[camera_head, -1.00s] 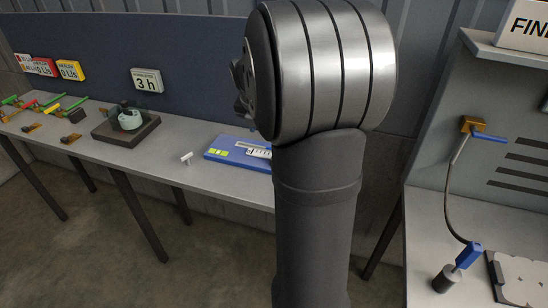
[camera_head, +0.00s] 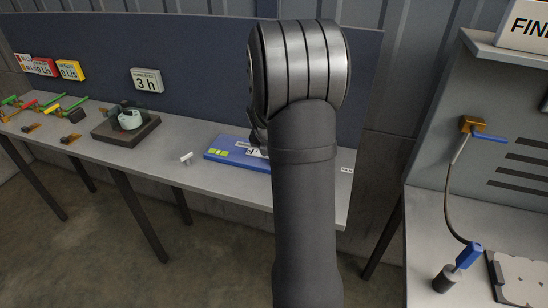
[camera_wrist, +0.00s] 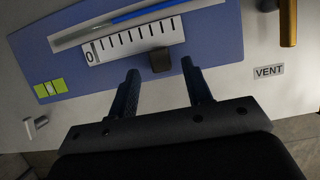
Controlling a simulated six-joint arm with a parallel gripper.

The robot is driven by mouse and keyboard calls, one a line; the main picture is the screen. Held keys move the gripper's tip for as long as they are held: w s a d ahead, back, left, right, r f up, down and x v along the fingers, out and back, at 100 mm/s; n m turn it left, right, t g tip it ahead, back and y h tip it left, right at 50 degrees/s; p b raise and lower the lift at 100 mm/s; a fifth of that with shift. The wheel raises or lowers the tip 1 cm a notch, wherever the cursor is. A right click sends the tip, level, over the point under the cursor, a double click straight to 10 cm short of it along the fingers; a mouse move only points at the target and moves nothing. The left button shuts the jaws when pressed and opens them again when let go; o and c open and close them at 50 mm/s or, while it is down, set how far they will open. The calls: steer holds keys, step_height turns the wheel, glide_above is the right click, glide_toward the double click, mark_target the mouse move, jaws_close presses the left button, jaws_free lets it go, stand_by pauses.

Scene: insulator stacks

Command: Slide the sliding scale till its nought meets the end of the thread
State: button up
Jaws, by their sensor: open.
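The blue board (camera_wrist: 225,40) lies on the bench; it also shows in the head view (camera_head: 230,153), partly behind my arm. In the wrist view the white sliding scale (camera_wrist: 120,46) has black marks and a 0 at its left end. A dark square knob (camera_wrist: 160,60) sits at its lower edge. Above the scale a blue thread (camera_wrist: 140,14) runs along a grey strip.
Green labels (camera_wrist: 50,88) sit on the board's left. A small white T-shaped piece (camera_wrist: 35,126) stands left of the board. A brass-coloured post (camera_wrist: 288,22) and a VENT label (camera_wrist: 269,71) are to the right. A teal device on a dark base (camera_head: 128,130) stands further left.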

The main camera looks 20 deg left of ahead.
steer(key=shift+x, duration=1.6)
jaws_close()
